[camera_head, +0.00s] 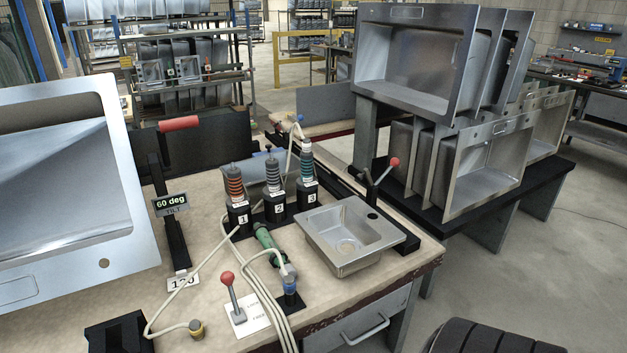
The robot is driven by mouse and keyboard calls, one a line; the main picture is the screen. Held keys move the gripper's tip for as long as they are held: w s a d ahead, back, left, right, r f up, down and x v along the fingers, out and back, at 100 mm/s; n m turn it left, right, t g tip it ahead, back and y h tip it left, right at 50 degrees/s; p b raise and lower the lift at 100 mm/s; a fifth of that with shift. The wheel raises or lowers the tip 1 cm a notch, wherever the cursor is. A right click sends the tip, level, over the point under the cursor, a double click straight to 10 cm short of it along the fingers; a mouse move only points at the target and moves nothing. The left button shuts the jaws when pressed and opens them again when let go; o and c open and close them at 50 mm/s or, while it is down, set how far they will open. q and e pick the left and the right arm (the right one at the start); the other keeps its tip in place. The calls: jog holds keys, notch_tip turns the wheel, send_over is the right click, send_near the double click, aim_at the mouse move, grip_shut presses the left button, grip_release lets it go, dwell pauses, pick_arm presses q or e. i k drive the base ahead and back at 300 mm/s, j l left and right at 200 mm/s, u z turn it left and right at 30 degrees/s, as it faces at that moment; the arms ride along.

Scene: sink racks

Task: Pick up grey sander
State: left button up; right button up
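Several hand tools are on the workbench.
A small steel sink (350,238) sits right of the holders. A large tilted sink panel (70,185) fills the left. Red-knobbed levers (227,280) (393,163) and loose hoses (262,290) stand near the tools. Stacked sinks (415,60) are on a rack behind.

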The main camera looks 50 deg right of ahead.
aim_at(273, 191)
jog(key=z, duration=1.35)
